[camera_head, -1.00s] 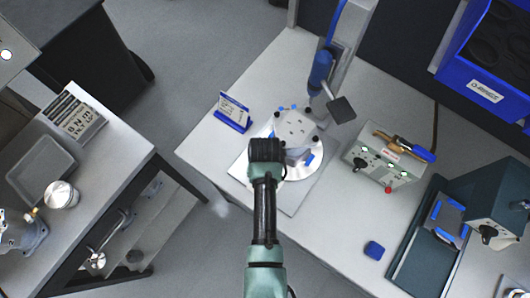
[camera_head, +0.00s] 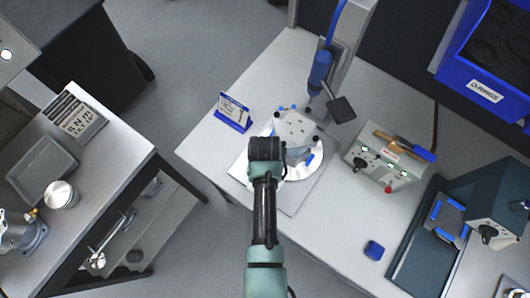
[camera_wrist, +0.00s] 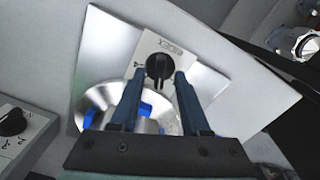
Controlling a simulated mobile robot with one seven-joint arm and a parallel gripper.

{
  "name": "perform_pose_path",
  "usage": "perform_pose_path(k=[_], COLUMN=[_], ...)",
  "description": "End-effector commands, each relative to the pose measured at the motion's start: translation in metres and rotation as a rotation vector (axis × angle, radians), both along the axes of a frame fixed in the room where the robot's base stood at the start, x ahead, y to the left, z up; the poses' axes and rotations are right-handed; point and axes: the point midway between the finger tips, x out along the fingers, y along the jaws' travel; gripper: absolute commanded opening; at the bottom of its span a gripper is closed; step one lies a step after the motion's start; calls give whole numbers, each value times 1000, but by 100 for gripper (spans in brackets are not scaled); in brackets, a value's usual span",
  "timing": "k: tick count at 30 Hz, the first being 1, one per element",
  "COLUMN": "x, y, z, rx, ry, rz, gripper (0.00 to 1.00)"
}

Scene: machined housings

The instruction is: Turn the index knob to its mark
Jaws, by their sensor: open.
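The index knob (camera_wrist: 158,66) is black and round with a raised ridge. It sits on a light label plate (camera_wrist: 178,48) whose lettering reads INDEX upside down in the wrist view. Small dark symbols lie on the plate beside the knob; which one is its mark I cannot tell. My gripper (camera_wrist: 161,76) is open, with one dark blue finger on each side of the knob; contact is not clear. In the head view my wrist hides the knob. A round metal disc (camera_head: 312,172) with blue pieces is beside the label plate, partly behind my fingers.
A blue-handled tool on a column (camera_head: 320,72) stands behind the disc. A blue sign holder (camera_head: 233,112) is to the left. The front left of the table is clear.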

Motion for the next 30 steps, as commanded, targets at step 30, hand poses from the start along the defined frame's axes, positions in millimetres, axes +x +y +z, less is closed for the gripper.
perform_pose_path(k=[30], x=[0], y=[0], z=[124], rx=[0], ry=[0], rz=[0], gripper=[46])
